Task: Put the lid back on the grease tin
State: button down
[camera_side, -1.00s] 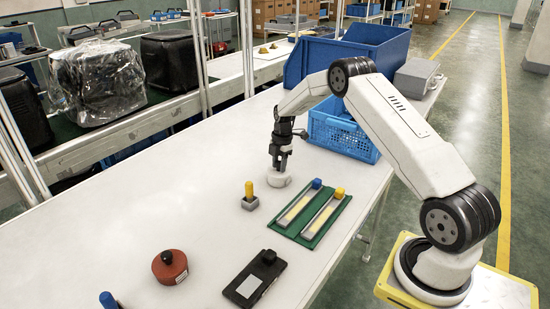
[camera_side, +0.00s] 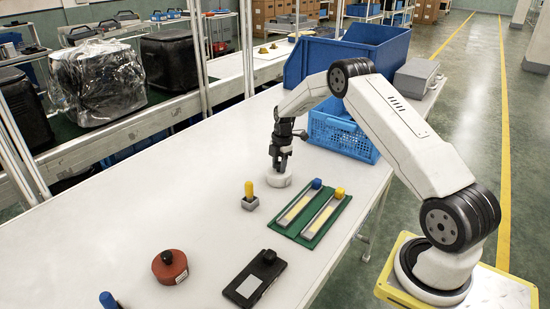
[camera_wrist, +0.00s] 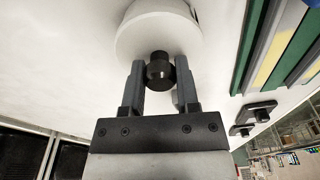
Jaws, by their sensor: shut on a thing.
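A white round lid with a black knob (camera_wrist: 158,70) fills the top of the wrist view. My gripper (camera_wrist: 160,72) is shut on this knob, one finger on each side. In the side view my gripper (camera_side: 279,168) points straight down, with the white round piece (camera_side: 278,181) directly under it, at or close to the table top. The fingers hide its top there. I cannot tell whether this white piece is the lid alone or the lid sitting on the grease tin.
A blue crate (camera_side: 341,133) stands behind.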

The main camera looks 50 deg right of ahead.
grip_release()
dwell(0.5)
jog(key=shift+r, duration=0.15)
jog(key=shift+r, duration=3.3)
jog(key=shift+c, duration=0.2)
grip_shut()
